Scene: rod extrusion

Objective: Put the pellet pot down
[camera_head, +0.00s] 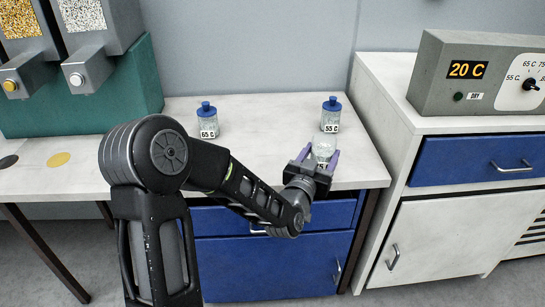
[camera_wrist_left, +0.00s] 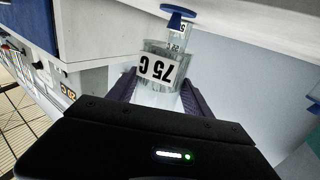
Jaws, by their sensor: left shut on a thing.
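My left gripper (camera_head: 320,158) is shut on a clear pellet pot (camera_head: 323,151), with a purple finger on each side of it. In the left wrist view the held pot (camera_wrist_left: 158,68) has a white label reading 75 C, and the gripper (camera_wrist_left: 158,98) grips its sides. No blue lid shows on it. It is over the front part of the white table (camera_head: 262,160), near the front edge. I cannot tell whether its bottom touches the table. My right gripper is not in view.
A blue-lidded pot marked 55 C (camera_head: 331,114) stands just behind the held pot. Another, marked 65 C (camera_head: 207,120), stands to the left. The table between them is clear. A grey control box reading 20 C (camera_head: 470,75) sits on the right cabinet. Pellet hoppers (camera_head: 95,28) stand at the back left.

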